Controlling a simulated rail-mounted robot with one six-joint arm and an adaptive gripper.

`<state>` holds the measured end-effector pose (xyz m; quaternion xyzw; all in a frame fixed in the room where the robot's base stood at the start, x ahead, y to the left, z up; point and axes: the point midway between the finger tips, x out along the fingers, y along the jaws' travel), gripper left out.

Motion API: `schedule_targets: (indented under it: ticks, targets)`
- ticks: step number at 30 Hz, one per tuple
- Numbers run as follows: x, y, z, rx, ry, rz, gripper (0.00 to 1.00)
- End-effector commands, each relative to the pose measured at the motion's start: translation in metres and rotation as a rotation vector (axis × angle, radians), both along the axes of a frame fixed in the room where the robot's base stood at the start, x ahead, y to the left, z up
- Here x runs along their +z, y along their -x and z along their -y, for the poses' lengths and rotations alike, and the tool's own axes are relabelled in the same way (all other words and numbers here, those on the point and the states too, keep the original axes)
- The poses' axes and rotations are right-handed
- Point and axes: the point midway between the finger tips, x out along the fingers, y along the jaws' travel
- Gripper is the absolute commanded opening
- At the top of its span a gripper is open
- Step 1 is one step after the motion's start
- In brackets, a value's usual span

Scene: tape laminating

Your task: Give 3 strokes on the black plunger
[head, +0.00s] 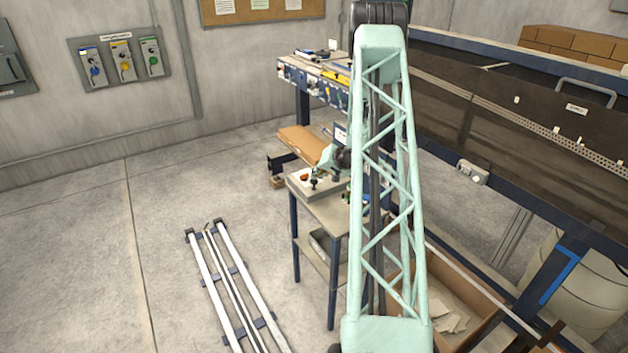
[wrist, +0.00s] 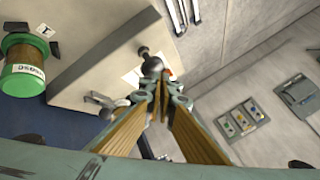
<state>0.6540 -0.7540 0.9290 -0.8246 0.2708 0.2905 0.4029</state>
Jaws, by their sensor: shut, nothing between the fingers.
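The black plunger (wrist: 152,67) shows in the wrist view as a round dark knob on the pale box (wrist: 92,62), just beyond my fingertips. A smaller dark part shows right beside the knob; I cannot tell whether it belongs to the plunger. In the head view the plunger (head: 313,183) is a small dark shape on the box, which stands on the small table (head: 338,212). My gripper (wrist: 159,84) is shut and empty, its tips close to the knob. I cannot tell whether they touch it. In the head view my arm partly hides the gripper and table.
A green spool (wrist: 22,68) lies left of the box in the wrist view. An orange-red part (wrist: 167,72) shows by the fingertips. White rails (head: 238,290) lie on the floor left of the table. An open carton (head: 455,300) stands at right. The left floor is clear.

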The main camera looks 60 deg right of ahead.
Motion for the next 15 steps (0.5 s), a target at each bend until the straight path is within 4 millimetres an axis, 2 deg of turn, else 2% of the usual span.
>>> schedule_targets:
  ticks: [6,15]
  targets:
    - [0.0071,-0.0002,0.0001,0.0,0.0,0.0,0.0]
    - [0.0073,-0.0002,0.0002,-0.001,0.001,0.001,0.0]
